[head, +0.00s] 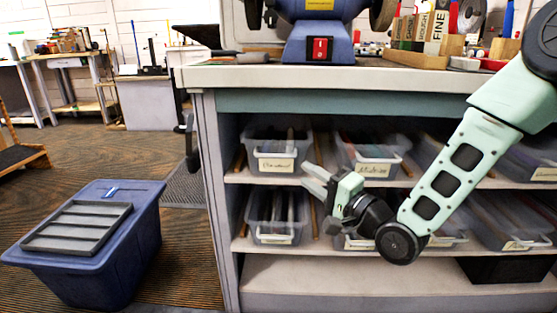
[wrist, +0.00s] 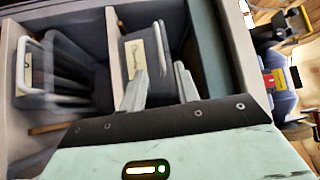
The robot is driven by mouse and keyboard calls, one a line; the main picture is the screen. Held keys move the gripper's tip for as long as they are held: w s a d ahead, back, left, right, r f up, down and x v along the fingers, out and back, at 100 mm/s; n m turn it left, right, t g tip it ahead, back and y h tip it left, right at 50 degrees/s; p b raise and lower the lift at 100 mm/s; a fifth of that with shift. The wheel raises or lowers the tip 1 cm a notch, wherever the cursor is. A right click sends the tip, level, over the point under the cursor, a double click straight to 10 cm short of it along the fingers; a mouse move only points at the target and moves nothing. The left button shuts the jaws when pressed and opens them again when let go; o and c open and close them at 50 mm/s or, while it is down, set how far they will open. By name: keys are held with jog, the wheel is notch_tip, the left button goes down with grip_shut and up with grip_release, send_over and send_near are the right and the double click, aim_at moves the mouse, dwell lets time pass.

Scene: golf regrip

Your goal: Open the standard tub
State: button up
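Clear plastic tubs with handwritten labels sit on the bench shelves. The upper-left tub (head: 275,158) has a label that may read "Standard", but the writing is too small to be sure. It also shows in the wrist view (wrist: 143,50), turned sideways, with a white handle along its front. My gripper (head: 309,178) is open and empty, in front of the shelf at the lower right of this tub. In the wrist view my two fingers (wrist: 160,67) stand apart, one on each side of the handle; contact cannot be told.
A lower-left tub (head: 275,228) and an upper-middle tub (head: 370,153) sit close by, with more tubs to the right. The shelf board (head: 265,180) runs between rows. A blue bin (head: 130,255) with a grey tray stands on the floor at left. A grinder (head: 320,40) is on the bench.

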aim_at(280, 157)
jog(key=b+x, duration=0.2)
jog(key=x, duration=0.9)
jog(key=shift+w, duration=0.1)
jog(key=shift+c, duration=0.2)
grip_shut()
